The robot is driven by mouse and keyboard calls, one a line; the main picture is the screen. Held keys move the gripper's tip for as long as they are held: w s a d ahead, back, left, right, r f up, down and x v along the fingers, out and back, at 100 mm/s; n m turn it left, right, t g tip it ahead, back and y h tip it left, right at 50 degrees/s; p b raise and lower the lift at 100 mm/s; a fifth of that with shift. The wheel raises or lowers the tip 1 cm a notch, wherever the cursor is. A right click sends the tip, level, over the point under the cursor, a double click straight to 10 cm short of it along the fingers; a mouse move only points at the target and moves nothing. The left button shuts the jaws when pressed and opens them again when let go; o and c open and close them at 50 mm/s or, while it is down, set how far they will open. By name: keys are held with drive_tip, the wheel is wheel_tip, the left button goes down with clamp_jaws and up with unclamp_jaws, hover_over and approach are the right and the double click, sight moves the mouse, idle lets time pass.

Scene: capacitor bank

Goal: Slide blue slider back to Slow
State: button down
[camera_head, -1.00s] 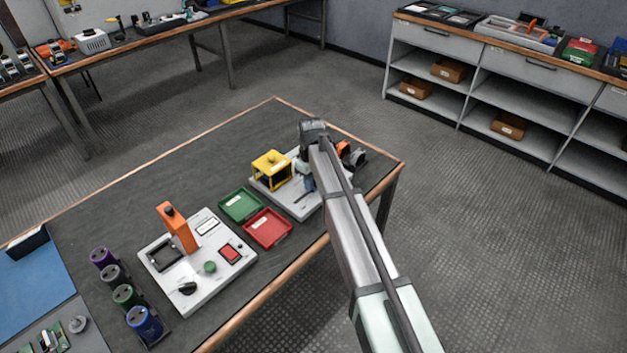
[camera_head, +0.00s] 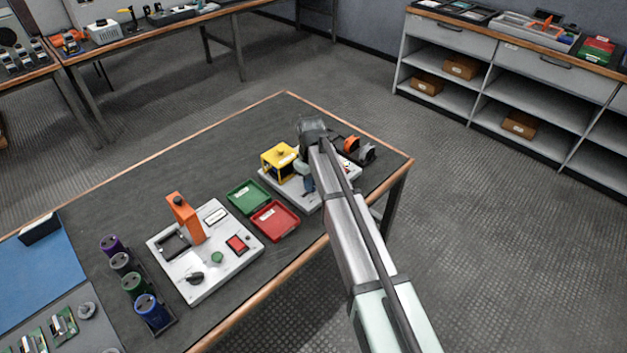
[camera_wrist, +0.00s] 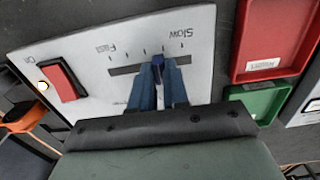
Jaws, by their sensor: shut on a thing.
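The blue slider (camera_wrist: 158,62) shows in the wrist view in the slot of a white panel (camera_wrist: 75,50). It stands right of the slot's middle, short of the end by the "Slow" label (camera_wrist: 182,31). The "Fast" label (camera_wrist: 103,47) is towards the left end. My gripper (camera_wrist: 160,72) is shut on the slider, with one blue finger on each side of it. In the head view my gripper (camera_head: 308,182) is low over the same white panel (camera_head: 322,203), and my arm hides much of it. The slider cannot be made out there.
A red rocker switch (camera_wrist: 64,82) is on the panel's left in the wrist view. A yellow box-like frame (camera_head: 280,160) stands close beside my wrist. Red (camera_head: 275,221) and green (camera_head: 248,197) trays lie to its left. An orange part (camera_head: 352,143) is behind my arm.

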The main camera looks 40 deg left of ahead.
sight(304, 196)
drive_tip(key=shift+s, duration=1.6)
drive_tip(key=c, duration=1.3)
unclamp_jaws()
drive_tip(key=shift+c, duration=0.2)
drive_tip(key=shift+r, duration=0.1)
drive_tip(key=shift+r, duration=3.4)
